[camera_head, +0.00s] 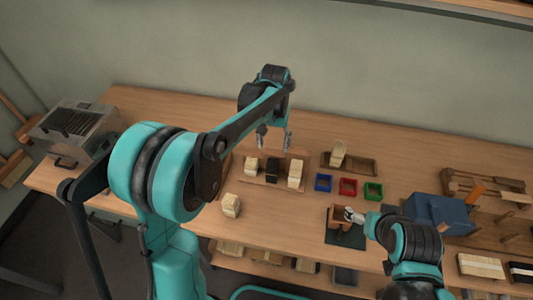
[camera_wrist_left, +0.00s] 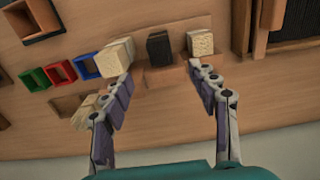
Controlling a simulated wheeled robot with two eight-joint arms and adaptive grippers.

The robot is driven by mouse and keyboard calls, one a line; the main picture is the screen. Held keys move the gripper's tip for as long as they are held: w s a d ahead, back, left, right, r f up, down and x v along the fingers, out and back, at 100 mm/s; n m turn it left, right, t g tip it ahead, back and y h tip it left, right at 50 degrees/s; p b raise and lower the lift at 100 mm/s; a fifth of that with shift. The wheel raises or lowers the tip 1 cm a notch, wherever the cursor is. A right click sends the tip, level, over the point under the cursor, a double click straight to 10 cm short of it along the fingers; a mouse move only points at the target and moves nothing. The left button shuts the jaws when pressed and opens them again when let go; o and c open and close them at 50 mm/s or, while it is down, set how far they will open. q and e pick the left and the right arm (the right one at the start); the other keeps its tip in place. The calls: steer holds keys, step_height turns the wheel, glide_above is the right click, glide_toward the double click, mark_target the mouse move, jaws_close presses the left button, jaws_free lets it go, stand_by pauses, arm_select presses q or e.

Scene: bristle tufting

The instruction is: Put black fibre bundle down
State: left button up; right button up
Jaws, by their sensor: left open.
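The black fibre bundle (camera_head: 271,170) stands in a wooden holder between two pale bundles, one on its left (camera_head: 251,166) and one on its right (camera_head: 295,173). In the left wrist view the black bundle (camera_wrist_left: 159,48) shows beyond and between my fingertips, with no finger touching it. My left gripper (camera_head: 273,138) is open and empty, behind and above the holder in the head view. It also shows open in the left wrist view (camera_wrist_left: 160,74). My right gripper (camera_head: 351,214) is at a brown wooden block (camera_head: 338,222) on a dark mat; its jaws are too small to read.
Blue (camera_head: 323,183), red (camera_head: 348,188) and green (camera_head: 373,191) trays stand right of the holder. A tray with a pale bundle (camera_head: 338,153) stands behind them. Another pale bundle (camera_head: 231,204) sits nearer the front. A metal box (camera_head: 75,130) stands far left.

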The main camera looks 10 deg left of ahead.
arm_select(q)
steer(key=s+a+r+t, duration=0.35)
steer(key=s+r, duration=0.35)
steer(key=s, duration=0.4)
steer(key=s+a+f+t, duration=0.2)
steer(key=s+a+t, duration=0.1)
steer(key=s, duration=0.7)
steer(key=shift+s+f+t, duration=0.35)
steer(key=shift+f, duration=0.05)
steer(key=shift+f, duration=0.1)
steer(key=shift+f, duration=0.1)
